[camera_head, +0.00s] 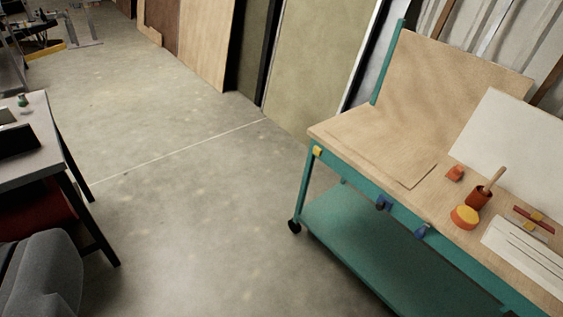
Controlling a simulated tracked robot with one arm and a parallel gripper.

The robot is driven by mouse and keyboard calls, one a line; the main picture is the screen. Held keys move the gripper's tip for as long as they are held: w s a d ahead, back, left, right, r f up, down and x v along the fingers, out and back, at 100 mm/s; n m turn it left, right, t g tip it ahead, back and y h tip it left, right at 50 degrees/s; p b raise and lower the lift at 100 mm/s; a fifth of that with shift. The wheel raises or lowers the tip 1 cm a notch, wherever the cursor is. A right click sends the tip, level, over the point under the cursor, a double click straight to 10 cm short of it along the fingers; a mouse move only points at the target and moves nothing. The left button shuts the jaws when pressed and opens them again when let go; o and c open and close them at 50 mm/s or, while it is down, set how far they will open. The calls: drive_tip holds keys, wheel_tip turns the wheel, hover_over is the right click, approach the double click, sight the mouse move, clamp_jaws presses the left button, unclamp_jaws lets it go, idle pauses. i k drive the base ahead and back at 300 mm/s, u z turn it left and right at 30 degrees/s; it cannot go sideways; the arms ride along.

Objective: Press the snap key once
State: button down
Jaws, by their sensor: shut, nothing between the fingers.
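I cannot make out a snap key for certain in this view. A workbench (365,155) with a wooden top and teal frame stands at the right. A small yellow piece (317,151) sits at its near left corner. Two small blue parts, one (383,203) and another (422,230), are on its front edge; what they are is too small to tell. My gripper is not in the picture.
On the bench are an orange block (455,173), a red-brown cup (479,196), a yellow-topped round item (465,215) and a white slotted board (525,250). A grey table (35,165) stands left. Open concrete floor (190,210) lies between. Panels (200,40) lean at the back.

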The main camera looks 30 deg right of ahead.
sight(317, 150)
drive_tip(key=u, duration=0.25)
drive_tip(key=i, duration=1.45)
drive_tip(key=z, duration=0.4)
drive_tip(key=i, duration=1.1)
drive_tip(key=z, duration=0.75)
